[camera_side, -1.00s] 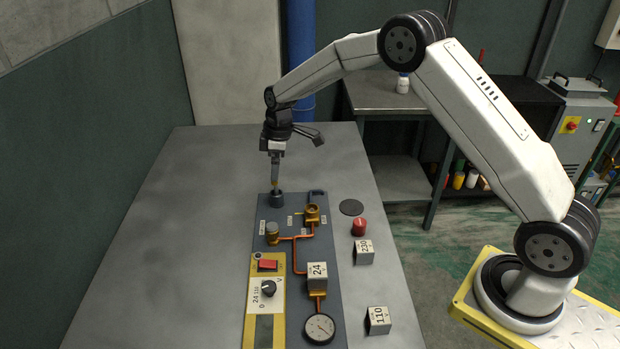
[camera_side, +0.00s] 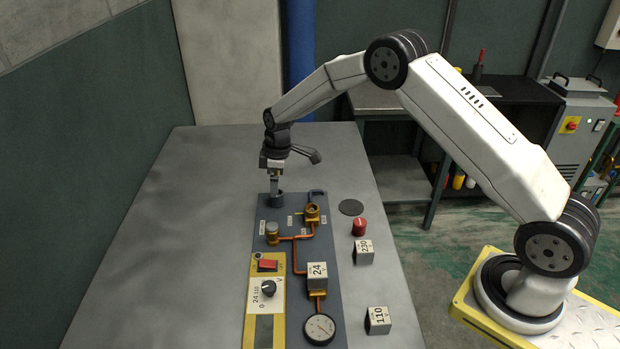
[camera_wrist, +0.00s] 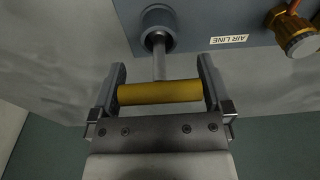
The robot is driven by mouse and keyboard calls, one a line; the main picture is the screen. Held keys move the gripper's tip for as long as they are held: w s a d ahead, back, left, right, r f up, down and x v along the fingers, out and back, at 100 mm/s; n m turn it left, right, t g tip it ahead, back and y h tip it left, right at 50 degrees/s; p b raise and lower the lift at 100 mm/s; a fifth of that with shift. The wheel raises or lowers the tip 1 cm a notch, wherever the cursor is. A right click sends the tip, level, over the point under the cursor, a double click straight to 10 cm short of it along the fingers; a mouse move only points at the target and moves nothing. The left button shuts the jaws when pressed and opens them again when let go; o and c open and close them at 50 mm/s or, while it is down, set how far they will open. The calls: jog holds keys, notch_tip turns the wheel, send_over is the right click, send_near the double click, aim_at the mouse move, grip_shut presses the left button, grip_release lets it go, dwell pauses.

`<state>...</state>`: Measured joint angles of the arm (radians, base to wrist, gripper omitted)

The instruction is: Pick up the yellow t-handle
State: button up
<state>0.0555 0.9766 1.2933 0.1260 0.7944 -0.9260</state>
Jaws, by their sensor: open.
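The yellow t-handle (camera_wrist: 160,92) shows in the wrist view as a yellow crossbar on a grey metal stem. The stem runs into a dark round socket (camera_wrist: 158,28) on the panel. My gripper (camera_wrist: 160,88) is open, with one finger at each end of the crossbar and narrow gaps beside it. In the side view my gripper (camera_side: 274,186) points down over the socket (camera_side: 276,200) at the panel's far left corner. There the handle is mostly hidden by my gripper.
The grey-blue panel (camera_side: 328,245) carries brass fittings (camera_side: 312,213), orange pipes, a gauge (camera_side: 319,328) and a red switch (camera_side: 267,265). A red knob (camera_side: 359,227), a black disc (camera_side: 351,207) and cubes marked 230 (camera_side: 363,252) and 110 (camera_side: 377,320) stand right of it. The table's left side is clear.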

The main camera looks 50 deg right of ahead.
jog(key=c, duration=0.9)
jog(key=shift+r, duration=0.1)
jog(key=shift+r, duration=0.85)
jog(key=s+r, duration=1.1)
jog(key=s, duration=0.3)
jog(key=shift+a, duration=0.15)
